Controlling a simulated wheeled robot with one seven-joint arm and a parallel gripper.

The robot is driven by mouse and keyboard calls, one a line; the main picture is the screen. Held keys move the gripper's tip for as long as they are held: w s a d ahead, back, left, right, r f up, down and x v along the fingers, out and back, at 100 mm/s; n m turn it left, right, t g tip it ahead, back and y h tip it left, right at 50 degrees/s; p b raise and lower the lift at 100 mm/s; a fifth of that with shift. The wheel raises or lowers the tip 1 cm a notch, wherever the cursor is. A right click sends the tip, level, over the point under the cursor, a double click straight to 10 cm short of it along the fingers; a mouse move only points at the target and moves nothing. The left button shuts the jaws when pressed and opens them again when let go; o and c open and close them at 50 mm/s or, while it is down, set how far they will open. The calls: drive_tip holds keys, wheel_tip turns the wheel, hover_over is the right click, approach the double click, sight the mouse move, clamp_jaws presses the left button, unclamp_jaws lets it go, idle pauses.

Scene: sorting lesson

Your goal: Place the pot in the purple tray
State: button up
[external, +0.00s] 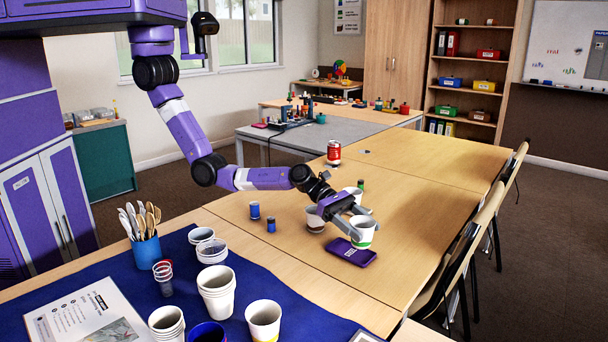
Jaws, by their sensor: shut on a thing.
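My gripper (361,221) reaches in from the left over the light wood table, with its fingers shut on a white pot (365,232) that has a green mark near its base. The pot is roughly upright. A small flat purple tray (346,253) with a pale label lies on the table just in front of and below the pot. The pot's base overlaps the tray's far right part in the picture. I cannot tell whether it touches the tray or hangs above it.
A white and brown cup (315,226) stands close left of my gripper, and another white cup (352,191) behind it. Small blue containers (254,210) and a red can (334,152) stand farther off. Chairs (470,245) line the right edge. The table's far right is clear.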

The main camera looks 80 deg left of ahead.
drive_tip(key=shift+f+b, duration=0.6)
drive_tip(key=shift+f, duration=1.3)
drive_tip(key=shift+f, duration=0.1)
drive_tip(key=shift+f, duration=0.15)
drive_tip(key=o, duration=1.3)
